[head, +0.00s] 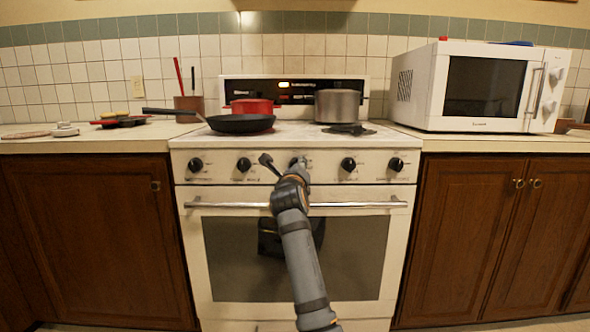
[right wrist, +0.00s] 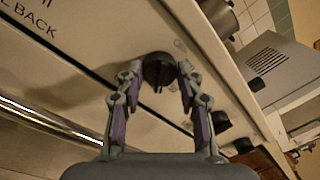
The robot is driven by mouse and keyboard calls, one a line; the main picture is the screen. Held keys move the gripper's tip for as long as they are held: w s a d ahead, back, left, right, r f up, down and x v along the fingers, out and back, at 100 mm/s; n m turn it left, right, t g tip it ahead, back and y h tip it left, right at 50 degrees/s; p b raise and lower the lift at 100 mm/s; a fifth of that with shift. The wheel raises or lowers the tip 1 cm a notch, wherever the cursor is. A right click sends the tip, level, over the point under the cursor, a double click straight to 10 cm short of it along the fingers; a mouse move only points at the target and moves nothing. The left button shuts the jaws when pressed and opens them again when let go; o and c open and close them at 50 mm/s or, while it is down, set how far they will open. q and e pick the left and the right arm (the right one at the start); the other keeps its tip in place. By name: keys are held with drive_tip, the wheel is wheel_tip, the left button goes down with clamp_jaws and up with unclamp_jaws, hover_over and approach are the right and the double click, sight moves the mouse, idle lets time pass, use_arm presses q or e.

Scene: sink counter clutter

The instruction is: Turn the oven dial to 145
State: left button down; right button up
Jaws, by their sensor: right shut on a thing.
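The stove's front panel (head: 222,167) carries a row of black dials. The middle dial (head: 294,161) is partly hidden behind my right gripper (head: 300,166) in the head view. In the right wrist view the dial (right wrist: 159,70) sits between the two fingers of the right gripper (right wrist: 160,82), which is shut on it. The dial's ridge points roughly downward in that picture. The dial's number markings are too small or hidden to read. My left gripper is not in view.
The oven handle (head: 350,204) runs just below the dials, with a dark cloth (head: 270,240) hanging there. A black frying pan (head: 240,123), a red pot (head: 252,106) and a grey pot (head: 337,105) stand on the stove. A microwave (head: 420,88) is at right.

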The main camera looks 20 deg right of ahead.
drive_tip(key=shift+f, duration=0.2)
drive_tip(key=o, duration=1.2)
drive_tip(key=shift+r, duration=0.1)
wheel_tip(320, 180, up, 10)
